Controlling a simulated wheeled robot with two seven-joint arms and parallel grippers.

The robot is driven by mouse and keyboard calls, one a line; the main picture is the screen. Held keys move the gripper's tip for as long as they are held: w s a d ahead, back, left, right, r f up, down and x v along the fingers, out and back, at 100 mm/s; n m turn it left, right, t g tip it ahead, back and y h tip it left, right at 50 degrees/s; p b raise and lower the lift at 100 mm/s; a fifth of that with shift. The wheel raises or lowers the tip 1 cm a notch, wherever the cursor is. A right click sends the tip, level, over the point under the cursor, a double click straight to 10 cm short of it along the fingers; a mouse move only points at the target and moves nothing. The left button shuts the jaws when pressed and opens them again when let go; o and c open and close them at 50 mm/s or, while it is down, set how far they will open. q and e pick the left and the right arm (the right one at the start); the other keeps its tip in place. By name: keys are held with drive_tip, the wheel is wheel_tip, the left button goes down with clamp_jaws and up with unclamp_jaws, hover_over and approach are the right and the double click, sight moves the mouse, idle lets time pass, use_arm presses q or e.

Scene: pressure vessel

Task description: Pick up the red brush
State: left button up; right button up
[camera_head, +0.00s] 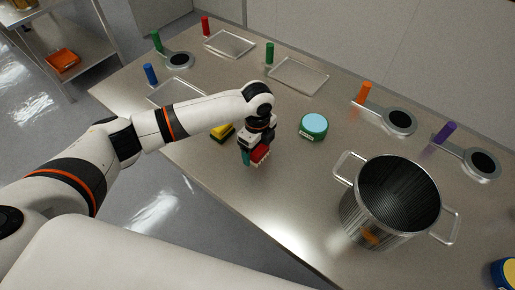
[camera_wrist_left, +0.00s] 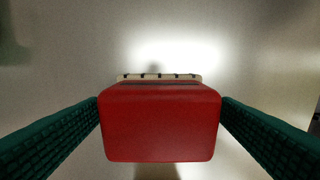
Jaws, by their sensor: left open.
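The red brush (camera_head: 261,154) is on the steel table in the head view, partly hidden by my left gripper (camera_head: 252,160). In the left wrist view the red brush (camera_wrist_left: 160,122) fills the middle, with a pale bristle strip along its far edge. My left gripper's green fingers (camera_wrist_left: 160,135) are open, one on each side of the brush. Small gaps seem to show between the fingers and the brush sides; whether they touch is hard to tell. My right gripper is in neither view.
A yellow and black object (camera_head: 222,132) lies just left of my gripper. A round green and light-blue object (camera_head: 313,126) stands to the right. A large metal pot (camera_head: 385,222) stands further right. Clear trays (camera_head: 298,75) and colored-handled tools (camera_head: 399,121) line the back. The table's front edge is close.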

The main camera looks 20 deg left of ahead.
use_arm(q)
drive_tip(key=c, duration=1.1)
wheel_tip(320, 180, up, 9)
drive_tip(key=shift+r+b, duration=0.2)
drive_tip(key=shift+b, duration=0.85)
drive_tip(key=shift+r, duration=0.3)
drive_tip(key=shift+o, duration=1)
drive_tip(key=shift+c, duration=0.3)
